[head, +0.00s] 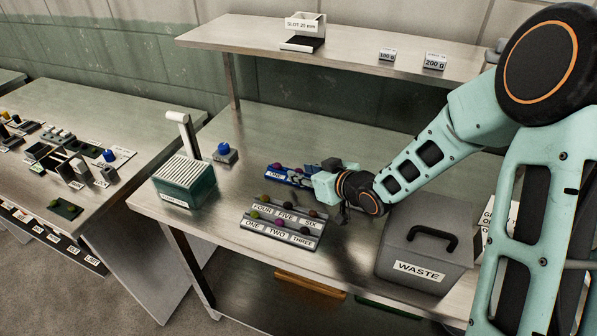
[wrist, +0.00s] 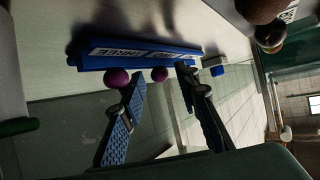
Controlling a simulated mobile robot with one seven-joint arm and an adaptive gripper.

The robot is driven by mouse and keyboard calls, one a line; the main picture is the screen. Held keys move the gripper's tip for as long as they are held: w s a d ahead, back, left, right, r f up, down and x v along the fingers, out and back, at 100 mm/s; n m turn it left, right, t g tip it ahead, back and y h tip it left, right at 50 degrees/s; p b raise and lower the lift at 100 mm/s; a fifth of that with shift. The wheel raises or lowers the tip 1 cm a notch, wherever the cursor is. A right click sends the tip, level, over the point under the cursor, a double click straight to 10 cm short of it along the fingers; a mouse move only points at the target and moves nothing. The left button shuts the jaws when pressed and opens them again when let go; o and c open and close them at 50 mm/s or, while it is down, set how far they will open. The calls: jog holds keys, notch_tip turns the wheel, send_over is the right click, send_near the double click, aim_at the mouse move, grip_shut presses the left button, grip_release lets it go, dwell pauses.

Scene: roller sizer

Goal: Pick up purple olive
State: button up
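A blue rack (wrist: 140,52) with numbered slot labels fills the upper part of the wrist view. One purple olive (wrist: 159,75) sits at it between my fingertips, apart from both fingers as far as I can tell. A second purple olive (wrist: 117,79) lies just outside the left finger. In the head view the blue rack (head: 291,179) stands behind the grey rack, with a purple olive (head: 277,167) at its left end. My gripper (wrist: 162,82) is open and reaches to the rack from the right. In the head view my gripper (head: 306,178) hides the rack's right part.
A grey two-row rack (head: 272,238) holds several olives, one of them purple (head: 278,223). A grey waste bin (head: 425,240) stands at the right. A green slatted box (head: 185,185) and a blue-knobbed block (head: 224,152) stand left. A shelf (head: 345,50) runs behind.

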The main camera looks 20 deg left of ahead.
jog(key=c, duration=0.5)
jog(key=shift+r, duration=0.15)
